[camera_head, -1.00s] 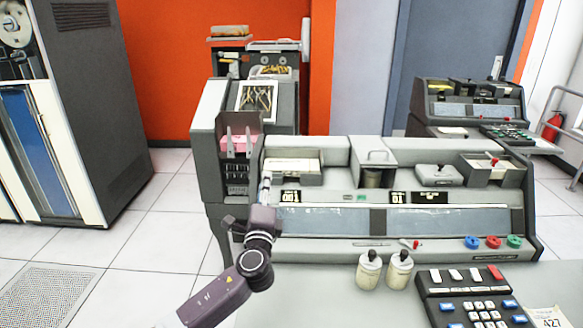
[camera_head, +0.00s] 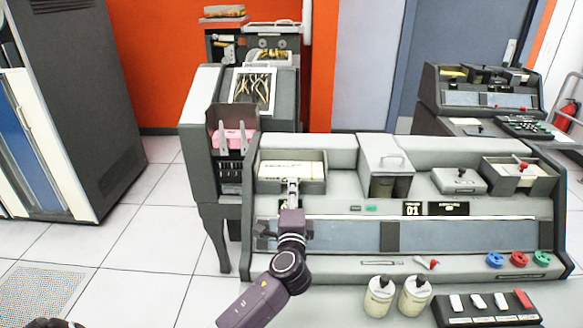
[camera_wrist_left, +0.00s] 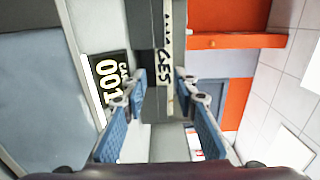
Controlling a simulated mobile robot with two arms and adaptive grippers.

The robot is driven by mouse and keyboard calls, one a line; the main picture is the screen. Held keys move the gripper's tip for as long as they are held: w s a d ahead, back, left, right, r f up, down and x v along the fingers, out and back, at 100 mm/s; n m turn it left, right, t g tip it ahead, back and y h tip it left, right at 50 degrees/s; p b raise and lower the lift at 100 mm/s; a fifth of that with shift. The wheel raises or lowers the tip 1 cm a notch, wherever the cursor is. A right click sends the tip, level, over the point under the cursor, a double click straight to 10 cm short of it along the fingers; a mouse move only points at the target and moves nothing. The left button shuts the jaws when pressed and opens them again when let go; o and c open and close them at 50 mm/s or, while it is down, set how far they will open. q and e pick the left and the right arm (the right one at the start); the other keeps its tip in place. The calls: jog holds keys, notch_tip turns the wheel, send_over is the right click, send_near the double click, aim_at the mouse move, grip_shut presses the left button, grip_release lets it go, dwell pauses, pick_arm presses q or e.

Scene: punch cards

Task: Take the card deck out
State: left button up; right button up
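The card deck (camera_head: 272,170) is a cream block with dark handwriting on it. It lies in the open tray (camera_head: 318,186) at the upper left of the grey card machine. The left wrist view shows a pale strip with dark lettering (camera_wrist_left: 167,45), which looks like the deck's edge. My left gripper (camera_head: 292,183) is in front of the tray, pointing at the deck. In the left wrist view (camera_wrist_left: 161,82) its two blue-padded fingers are apart, with nothing held between them. The dark tray front shows between the fingertips. My right gripper is not seen.
A hopper with pink cards (camera_head: 233,138) stands left of the tray. Two cream bottles (camera_head: 380,296) and a keypad (camera_head: 485,306) are at the front.

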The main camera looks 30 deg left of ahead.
aim_at(293, 176)
pick_arm(q)
jog(key=shift+w+a+r, duration=0.1)
jog(key=shift+w+a, duration=0.15)
jog(key=shift+w, duration=0.15)
jog(key=shift+r+p+x, duration=0.15)
jog(key=shift+p+x, duration=0.05)
jog(key=shift+x, duration=0.4)
jog(key=shift+r+p+x, duration=0.15)
jog(key=shift+p+x, duration=0.05)
jog(key=shift+x, duration=0.45)
jog(key=x, duration=0.3)
jog(key=shift+w+a, duration=0.1)
jog(key=shift+w, duration=0.05)
jog(key=shift+w+a+f, duration=0.1)
jog(key=shift+w, duration=0.1)
grip_shut()
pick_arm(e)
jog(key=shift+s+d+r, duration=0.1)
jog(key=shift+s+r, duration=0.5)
